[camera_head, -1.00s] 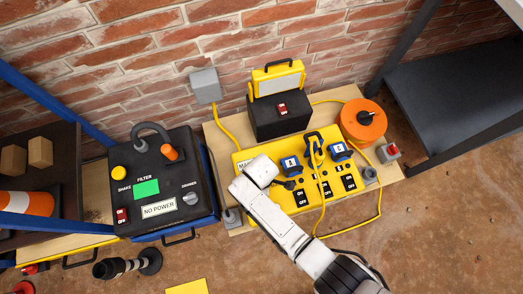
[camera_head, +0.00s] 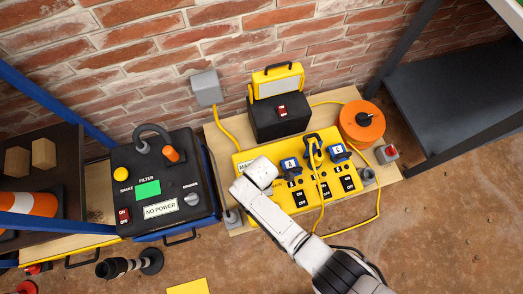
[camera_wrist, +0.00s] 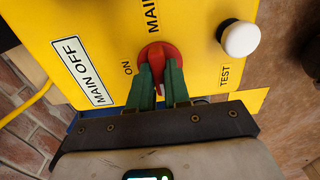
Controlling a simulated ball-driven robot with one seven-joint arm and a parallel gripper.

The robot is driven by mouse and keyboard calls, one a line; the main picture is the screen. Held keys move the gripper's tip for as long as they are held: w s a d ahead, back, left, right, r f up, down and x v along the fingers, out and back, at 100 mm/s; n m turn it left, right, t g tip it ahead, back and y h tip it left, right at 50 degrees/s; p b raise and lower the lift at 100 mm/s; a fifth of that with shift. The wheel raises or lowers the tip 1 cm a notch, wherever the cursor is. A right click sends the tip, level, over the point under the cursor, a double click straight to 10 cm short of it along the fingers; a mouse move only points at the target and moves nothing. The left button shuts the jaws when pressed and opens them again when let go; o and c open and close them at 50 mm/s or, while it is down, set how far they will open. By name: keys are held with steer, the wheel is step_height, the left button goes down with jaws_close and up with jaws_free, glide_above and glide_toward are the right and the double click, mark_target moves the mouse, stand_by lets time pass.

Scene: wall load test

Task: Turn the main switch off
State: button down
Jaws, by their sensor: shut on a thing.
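The main switch (camera_wrist: 157,52) is a red rotary knob on the yellow distribution box (camera_wrist: 205,25). My gripper (camera_wrist: 160,88) has its green fingers on both sides of the knob's grip and is shut on it. The words ON and MAIN are printed beside the knob. A white plate (camera_wrist: 83,72) on the box reads MAIN OFF. In the head view, my white wrist (camera_head: 262,172) lies over the left part of the yellow box (camera_head: 244,157) and hides the knob.
A white TEST button (camera_wrist: 240,39) stands beside the knob. Blue plugs (camera_head: 291,165) and a yellow cable (camera_head: 379,195) are to the right. A black unit (camera_head: 160,185) marked NO POWER stands left. A lamp (camera_head: 276,82), an orange reel (camera_head: 361,121) and a grey wall box (camera_head: 206,87) are behind.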

steer(key=shift+a, duration=0.1)
steer(key=c, duration=1.1)
jaws_free()
step_height(320, 180, up, 11)
steer(key=p, duration=0.5)
steer(key=shift+f, duration=0.1)
steer(key=s+d+r+m, duration=0.5)
steer(key=d+r+m, duration=0.15)
steer(key=d, duration=0.25)
steer(key=s+d+r+m+t, duration=0.1)
steer(key=s+d+r+m, duration=0.3)
steer(key=d+r+m, duration=0.35)
steer(key=s+d+r+m, duration=0.5)
steer(key=d+m, duration=0.3)
steer(key=d, duration=0.3)
steer(key=r+p, duration=1.4)
steer(key=shift+a, duration=0.2)
